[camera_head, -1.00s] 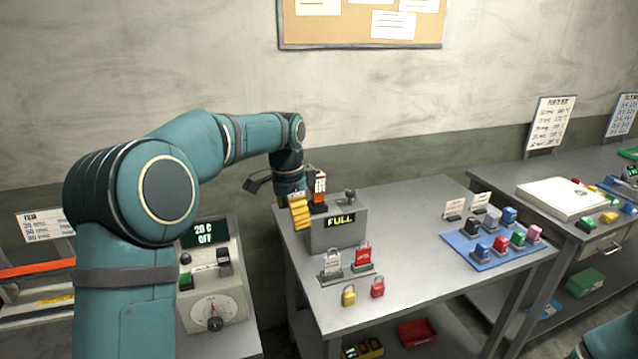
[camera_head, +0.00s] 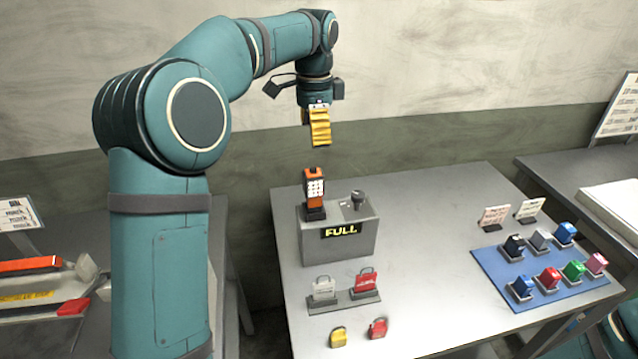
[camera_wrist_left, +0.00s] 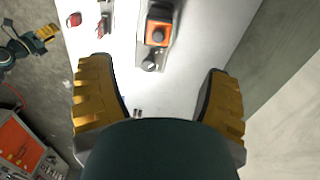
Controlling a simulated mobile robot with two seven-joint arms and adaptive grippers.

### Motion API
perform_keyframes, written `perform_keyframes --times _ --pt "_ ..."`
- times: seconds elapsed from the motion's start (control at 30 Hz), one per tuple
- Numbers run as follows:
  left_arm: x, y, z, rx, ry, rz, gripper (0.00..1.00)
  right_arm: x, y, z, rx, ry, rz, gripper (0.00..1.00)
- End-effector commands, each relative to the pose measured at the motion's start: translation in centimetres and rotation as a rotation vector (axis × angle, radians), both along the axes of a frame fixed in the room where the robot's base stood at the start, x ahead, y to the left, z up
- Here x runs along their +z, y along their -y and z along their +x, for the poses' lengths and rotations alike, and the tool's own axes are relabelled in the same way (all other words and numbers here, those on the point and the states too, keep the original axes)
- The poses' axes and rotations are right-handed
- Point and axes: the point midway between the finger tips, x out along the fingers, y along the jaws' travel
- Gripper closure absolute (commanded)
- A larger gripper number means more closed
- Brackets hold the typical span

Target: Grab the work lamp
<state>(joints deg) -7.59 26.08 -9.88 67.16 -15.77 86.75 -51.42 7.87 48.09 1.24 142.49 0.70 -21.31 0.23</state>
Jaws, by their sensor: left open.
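The work lamp (camera_head: 314,190) is orange and black with a white front. It stands upright on the left of a grey box (camera_head: 340,243) with a lit FULL sign. My left gripper (camera_head: 319,142), with yellow fingers, hangs above the lamp, apart from it. In the left wrist view my left gripper (camera_wrist_left: 161,85) is open and empty, and the lamp (camera_wrist_left: 158,27) shows beyond the fingertips near the top. My right gripper (camera_wrist_left: 45,33) shows small at the left of that view; its jaw state is unclear.
A dark knob (camera_head: 357,199) stands beside the lamp on the box. White and red padlock-shaped tags (camera_head: 362,282) sit in front, with loose yellow (camera_head: 338,337) and red ones. A blue mat (camera_head: 548,284) with several coloured blocks lies at the right. The table's middle is clear.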

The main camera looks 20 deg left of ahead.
Motion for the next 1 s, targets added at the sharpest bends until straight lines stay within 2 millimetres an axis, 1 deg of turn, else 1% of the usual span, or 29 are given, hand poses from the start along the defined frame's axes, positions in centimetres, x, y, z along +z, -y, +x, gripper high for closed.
perform_keyframes --times 0.03,0.1,0.2,0.3,0.4,0.57,0.8,0.9,1.0 --pt "-1.2 0.0 -0.1 0.000 -0.004 0.000 0.22 -0.5 0.0 0.0 0.000 -0.001 -0.001 0.53" --pt "-2.7 0.0 -0.1 0.000 -0.005 0.000 0.22 -0.9 0.0 0.0 0.000 -0.001 -0.002 0.53" --pt "-4.6 0.0 -0.1 0.000 -0.004 -0.001 0.22 -1.3 0.0 0.0 0.000 -0.002 -0.003 0.53" --pt "-6.0 0.0 -0.1 0.000 -0.002 0.000 0.22 -1.6 -0.1 0.0 0.000 -0.001 -0.003 0.53" --pt "-7.0 0.0 -0.1 0.001 -0.002 0.000 0.22 -1.8 -0.1 0.0 -0.001 -0.001 -0.004 0.53" --pt "-7.8 0.0 -0.1 0.001 -0.001 0.000 0.22 -1.9 -0.1 0.1 -0.001 -0.001 -0.004 0.53" --pt "-11.2 -0.1 -0.6 0.000 -0.004 0.000 0.22 -2.7 -0.1 0.1 -0.001 -0.001 -0.005 0.53" --pt "-12.1 -0.1 -0.5 0.001 -0.002 0.000 0.22 -2.8 -0.1 0.0 0.001 -0.002 -0.005 0.53" --pt "-12.6 -0.1 -0.5 0.001 -0.001 -0.001 0.22 -2.9 -0.1 0.0 0.001 -0.002 -0.005 0.53"
